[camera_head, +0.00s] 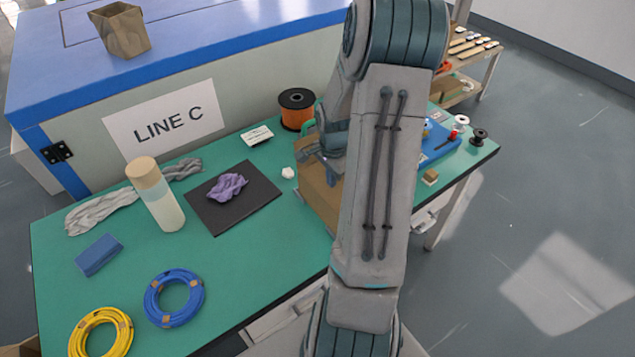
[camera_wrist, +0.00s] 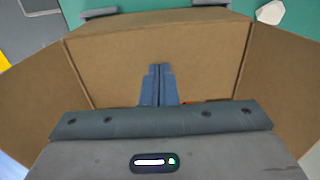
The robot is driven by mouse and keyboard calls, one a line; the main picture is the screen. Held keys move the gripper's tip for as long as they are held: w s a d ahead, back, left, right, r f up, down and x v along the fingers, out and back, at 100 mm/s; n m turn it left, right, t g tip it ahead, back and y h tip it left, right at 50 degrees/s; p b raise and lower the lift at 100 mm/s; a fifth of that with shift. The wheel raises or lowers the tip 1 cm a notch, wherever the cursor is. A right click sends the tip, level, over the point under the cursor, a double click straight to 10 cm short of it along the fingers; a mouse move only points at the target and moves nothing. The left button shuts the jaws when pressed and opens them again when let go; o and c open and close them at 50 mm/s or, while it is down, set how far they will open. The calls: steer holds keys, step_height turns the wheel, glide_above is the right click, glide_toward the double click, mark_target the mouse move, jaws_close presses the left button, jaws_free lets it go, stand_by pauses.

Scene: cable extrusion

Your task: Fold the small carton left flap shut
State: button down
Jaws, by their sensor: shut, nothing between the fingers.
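The small carton (camera_head: 316,196) is brown cardboard and stands on the green table, partly hidden behind my arm in the head view. In the wrist view its left flap (camera_wrist: 38,100) spreads outward at the left, not folded shut. The right flap (camera_wrist: 287,95) spreads out at the right. A broad cardboard panel (camera_wrist: 200,55) spans the far side between them; I cannot tell whether it is wall or flap. My gripper (camera_wrist: 158,72) is shut and empty, its fingertips over the carton between the side flaps. Contact with the cardboard cannot be told.
An orange spool (camera_head: 297,110) and a small white lump (camera_head: 288,173) are near the carton. A blue tray (camera_head: 440,148) is right.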

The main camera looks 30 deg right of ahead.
steer(key=shift+s+a+f, duration=0.15)
steer(key=shift+s+f, duration=0.35)
steer(key=shift+f, duration=0.25)
step_height(320, 180, up, 10)
steer(key=w+p, duration=0.1)
steer(key=p, duration=0.5)
steer(key=shift+d+p, duration=0.2)
steer(key=shift+p, duration=0.2)
